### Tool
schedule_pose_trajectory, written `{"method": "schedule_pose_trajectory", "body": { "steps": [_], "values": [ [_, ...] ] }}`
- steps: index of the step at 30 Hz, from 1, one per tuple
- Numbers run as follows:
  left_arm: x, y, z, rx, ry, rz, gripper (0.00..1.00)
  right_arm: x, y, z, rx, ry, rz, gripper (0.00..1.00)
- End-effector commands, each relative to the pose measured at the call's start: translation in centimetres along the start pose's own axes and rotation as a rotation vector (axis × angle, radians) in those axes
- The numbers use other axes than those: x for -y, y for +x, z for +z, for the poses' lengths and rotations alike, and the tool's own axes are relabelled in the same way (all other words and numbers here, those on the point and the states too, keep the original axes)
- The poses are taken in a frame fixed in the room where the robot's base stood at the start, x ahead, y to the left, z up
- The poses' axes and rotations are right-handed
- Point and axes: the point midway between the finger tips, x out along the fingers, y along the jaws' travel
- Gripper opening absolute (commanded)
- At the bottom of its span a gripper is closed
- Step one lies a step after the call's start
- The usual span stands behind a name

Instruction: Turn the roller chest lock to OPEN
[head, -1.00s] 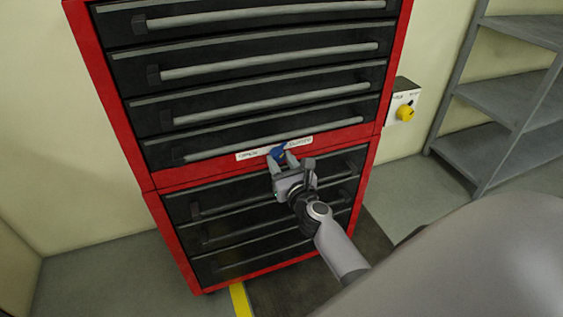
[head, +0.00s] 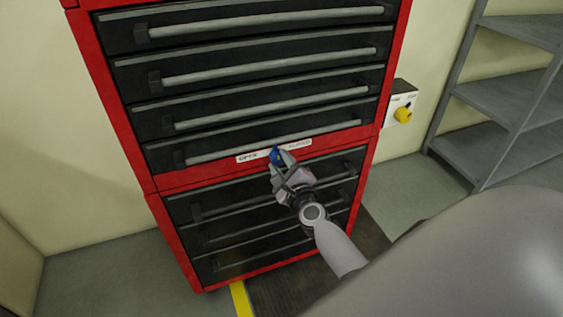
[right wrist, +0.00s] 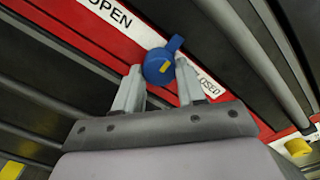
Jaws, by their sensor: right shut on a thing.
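The red roller chest (head: 115,135) has black drawers with grey bar handles. A white label strip (head: 299,144) crosses its red band between upper and lower drawers. The wrist view shows OPEN (right wrist: 112,14) on one end and CLOSED (right wrist: 208,84) on the other. The blue lock knob (head: 276,153) sits mid-strip; it also shows in the wrist view (right wrist: 158,62), its narrow end pointing roughly upward on the chest, between the two words. My right gripper (head: 281,162) is shut on the knob, one finger each side. My left gripper is not in view.
A wall box with a yellow knob (head: 403,115) is right of the chest. Grey shelves (head: 500,100) stand further right. A dark mat (head: 275,297) and yellow floor stripe (head: 240,299) lie in front. Drawer handles (head: 280,145) run close above the knob.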

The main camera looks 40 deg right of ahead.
Motion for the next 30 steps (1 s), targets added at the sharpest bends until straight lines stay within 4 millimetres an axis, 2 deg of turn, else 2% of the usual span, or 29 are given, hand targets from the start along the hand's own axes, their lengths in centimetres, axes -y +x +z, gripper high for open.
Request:
{"method": "schedule_pose_trajectory", "body": {
  "steps": [18, 30],
  "values": [
    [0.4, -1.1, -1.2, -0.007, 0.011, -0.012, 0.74, 0.2, 0.0, 0.1, -0.006, -0.542, 0.002, 0.09],
    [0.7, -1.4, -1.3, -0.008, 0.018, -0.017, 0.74, 0.1, 0.0, 0.1, -0.007, -0.711, 0.002, 0.09]
  ]
}}
